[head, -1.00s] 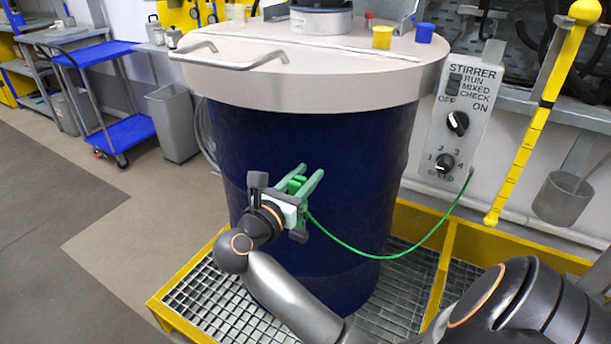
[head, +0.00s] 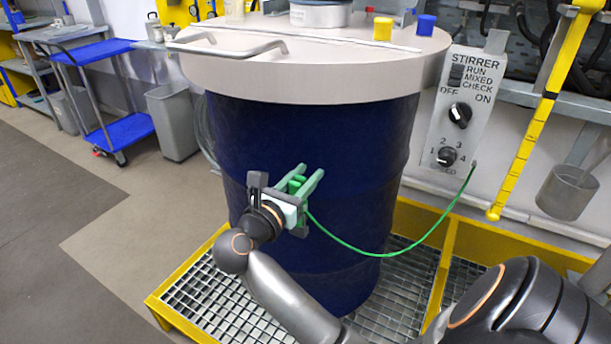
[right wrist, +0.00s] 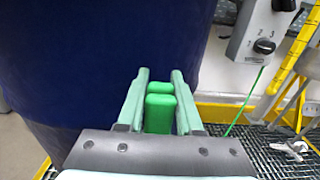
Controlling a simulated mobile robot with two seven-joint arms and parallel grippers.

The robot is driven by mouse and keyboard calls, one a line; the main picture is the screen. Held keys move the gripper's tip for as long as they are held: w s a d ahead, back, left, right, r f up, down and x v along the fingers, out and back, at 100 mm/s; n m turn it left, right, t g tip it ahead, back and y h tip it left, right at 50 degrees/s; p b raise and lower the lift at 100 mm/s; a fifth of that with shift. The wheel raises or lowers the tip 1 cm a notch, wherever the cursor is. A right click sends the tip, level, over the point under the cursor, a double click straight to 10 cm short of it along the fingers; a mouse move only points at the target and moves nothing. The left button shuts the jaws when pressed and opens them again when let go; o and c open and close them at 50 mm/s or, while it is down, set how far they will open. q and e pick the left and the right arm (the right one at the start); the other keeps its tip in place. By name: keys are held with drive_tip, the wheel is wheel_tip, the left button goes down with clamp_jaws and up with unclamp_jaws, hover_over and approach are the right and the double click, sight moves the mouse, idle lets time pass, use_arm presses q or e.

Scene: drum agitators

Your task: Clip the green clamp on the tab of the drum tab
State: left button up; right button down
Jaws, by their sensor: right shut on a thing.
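The green clamp (head: 299,184) is in my right gripper (head: 279,205), which is shut on it. I cannot tell whether the clamp touches the drum wall. A green cable (head: 375,255) runs from the clamp to the stirrer box. I cannot make out a separate tab on the drum. My left gripper is not in view.
The drum has a pale lid (head: 330,75) with a bar handle (head: 228,60). It stands on a grating with a yellow rim (head: 180,265). The stirrer box (head: 462,115) and a yellow pole (head: 530,140) are at right. A blue cart (head: 122,138) and grey bin (head: 173,122) are at left.

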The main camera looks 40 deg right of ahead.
drive_tip(key=shift+f, duration=0.1)
drive_tip(key=shift+c, duration=2.4)
unclamp_jaws()
